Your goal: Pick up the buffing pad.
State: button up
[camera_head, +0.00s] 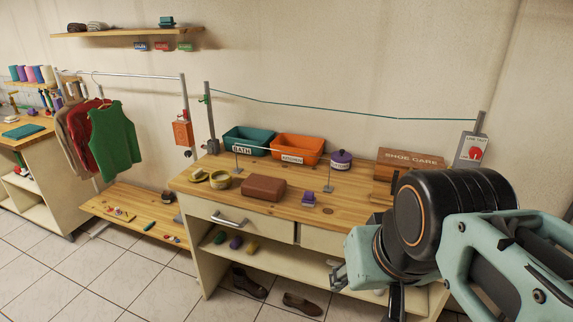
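No thing in view is labelled as the buffing pad, and I cannot tell for certain which one it is. On the wooden workbench (230,200), a brown rounded block (264,188) lies near the front middle. A yellowish piece (195,175) and a round olive tin (220,179) sit at the left end. My gripper (362,290) is at the lower right, in front of the bench and apart from these things. My arm largely hides it, so its opening is unclear.
A teal BATH bin (247,135), an orange bin (299,143) and a purple lidded pot (341,160) stand at the back. A SHOE CARE box (410,158) stands right, partly behind my arm. Thin metal stands rise from the bench. Shoes (302,304) lie below.

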aim_at(308, 199)
jog(key=z, duration=0.35)
jog(key=i+j+z, duration=0.15)
jog(key=i+z, duration=0.2)
jog(key=i+j+z, duration=0.25)
jog(key=z, duration=0.15)
jog(key=i+j, duration=0.25)
jog(key=i+j+z, duration=0.1)
jog(key=i+j, duration=0.15)
jog(key=j, duration=0.15)
jog(key=k+j+u, duration=0.25)
jog(key=i+j+z, duration=0.1)
jog(key=i+z, duration=0.2)
jog(key=i, duration=0.25)
